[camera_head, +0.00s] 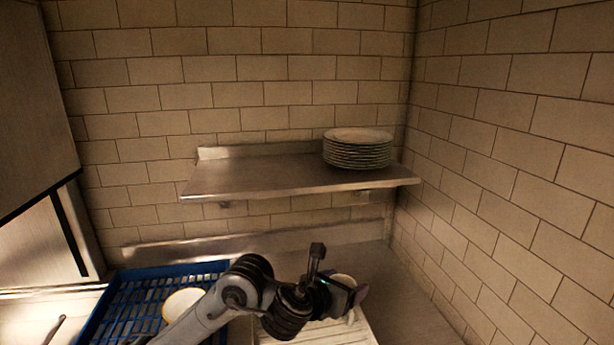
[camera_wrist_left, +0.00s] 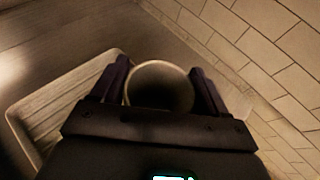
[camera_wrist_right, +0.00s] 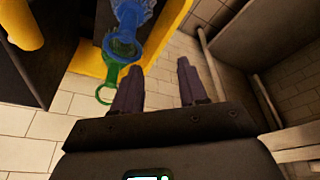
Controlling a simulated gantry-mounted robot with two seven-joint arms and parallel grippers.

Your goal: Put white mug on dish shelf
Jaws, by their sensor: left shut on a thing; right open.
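The white mug (camera_head: 343,280) is between the fingers of my left gripper (camera_head: 354,296), partly hidden by it in the head view. In the left wrist view the mug's round rim (camera_wrist_left: 160,64) shows between the two fingers of my left gripper (camera_wrist_left: 160,88), which is shut on it. They are over the counter area, in front of and below the dish shelf (camera_head: 262,176). The shelf is a metal ledge on the tiled wall. My right gripper (camera_wrist_right: 158,84) is open and empty in the right wrist view, and is not in the head view.
A stack of plates (camera_head: 357,150) stands on the shelf's right part; its left and middle are bare. A blue rack (camera_head: 112,305) holding a pale dish (camera_head: 181,303) is at lower left. A ridged pale board (camera_head: 345,334) lies below my left gripper. A tiled wall (camera_head: 520,170) closes the right side.

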